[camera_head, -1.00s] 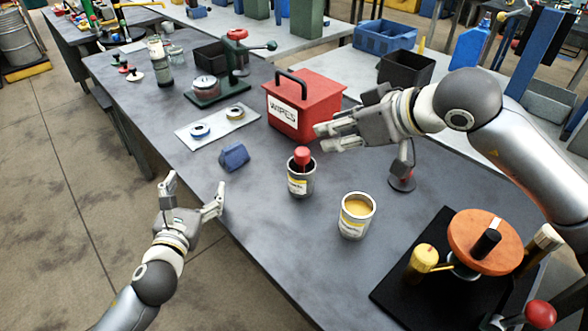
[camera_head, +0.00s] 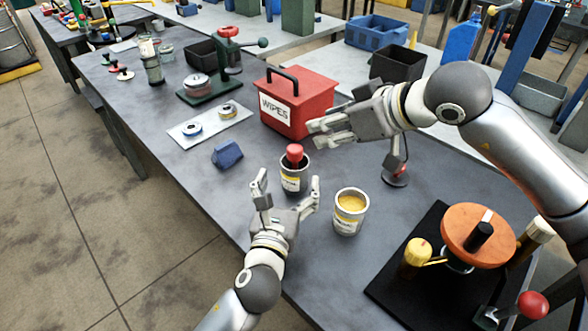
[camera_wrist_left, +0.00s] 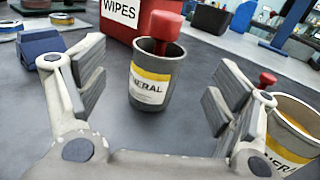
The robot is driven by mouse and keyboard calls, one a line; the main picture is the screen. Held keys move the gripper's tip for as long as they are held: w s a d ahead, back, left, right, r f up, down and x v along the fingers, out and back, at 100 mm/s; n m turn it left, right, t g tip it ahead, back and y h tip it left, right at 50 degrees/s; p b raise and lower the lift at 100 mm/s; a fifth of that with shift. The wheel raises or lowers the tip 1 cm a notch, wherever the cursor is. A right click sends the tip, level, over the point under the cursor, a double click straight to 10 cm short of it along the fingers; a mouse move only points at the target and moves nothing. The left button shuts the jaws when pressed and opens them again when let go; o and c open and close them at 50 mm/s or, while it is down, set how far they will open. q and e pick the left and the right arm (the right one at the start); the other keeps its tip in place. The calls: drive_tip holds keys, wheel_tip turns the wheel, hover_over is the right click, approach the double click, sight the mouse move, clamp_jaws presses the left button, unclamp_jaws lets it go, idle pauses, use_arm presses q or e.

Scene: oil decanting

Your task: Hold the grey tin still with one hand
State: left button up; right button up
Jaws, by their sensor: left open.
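The grey tin (camera_head: 294,182) with a yellow label stands upright on the table, with a red-topped object (camera_head: 295,153) sticking up out of it. In the left wrist view the tin (camera_wrist_left: 150,92) stands ahead, beyond and between the two spread fingers. My left gripper (camera_head: 287,183) is open at the near side of the tin, with nothing held. My right gripper (camera_head: 318,134) hangs behind and to the right of the tin, near the red box. Its two fingers show edge-on, and their opening is unclear.
An open tin of yellow contents (camera_head: 350,212) stands close on the right, near my left gripper's right finger (camera_wrist_left: 225,97). A red WIPES box (camera_head: 297,105) stands behind. A blue block (camera_head: 227,154) lies to the left. A black mat (camera_head: 395,281) with an orange-topped device lies right.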

sight(295, 170)
use_arm(q)
drive_tip(key=f, duration=0.3)
drive_tip(key=shift+w, duration=0.35)
drive_tip(key=w, duration=0.2)
drive_tip(key=w+d, duration=0.1)
drive_tip(key=w, duration=0.2)
drive_tip(key=shift+w+d, duration=0.15)
drive_tip(key=shift+w, duration=0.2)
drive_tip(key=shift+w+d+r, duration=0.1)
drive_tip(key=shift+w, duration=0.35)
drive_tip(key=shift+c, duration=0.4)
drive_tip(key=c, duration=1.1)
